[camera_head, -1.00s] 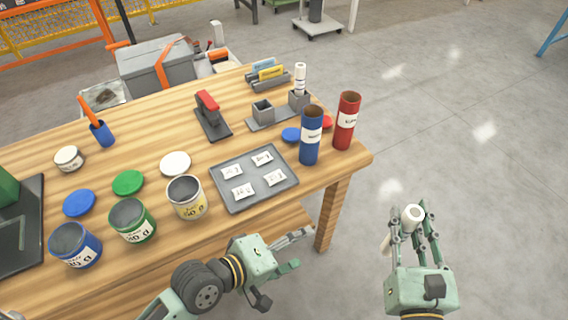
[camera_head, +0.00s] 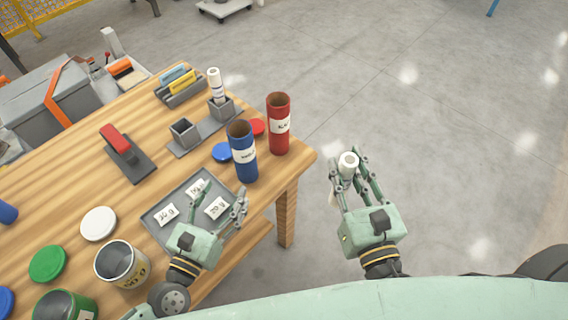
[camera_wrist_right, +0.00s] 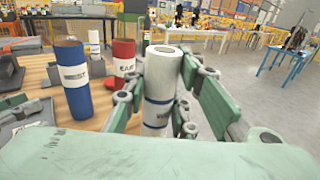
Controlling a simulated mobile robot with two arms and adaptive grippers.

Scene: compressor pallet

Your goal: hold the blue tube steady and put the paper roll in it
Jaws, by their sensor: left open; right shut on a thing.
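The blue tube (camera_head: 243,165) stands upright, open at the top, near the table's front right corner; it also shows in the right wrist view (camera_wrist_right: 78,98). My left gripper (camera_head: 222,199) is open and empty over the grey tray, left of and below the tube in the head view, apart from it. My right gripper (camera_head: 350,168) is shut on a white paper roll (camera_head: 348,160) and holds it upright off the table's right edge, over the floor. The right wrist view shows the roll (camera_wrist_right: 160,68) between the fingers, with dark blue bands on its side.
A red tube (camera_head: 279,139) stands right behind the blue tube. Blue (camera_head: 222,152) and red (camera_head: 257,127) lids lie beside them. The grey tray (camera_head: 152,215) with labelled packets lies under the left gripper. Another white roll (camera_head: 215,84) stands in a grey holder. The right side is open floor.

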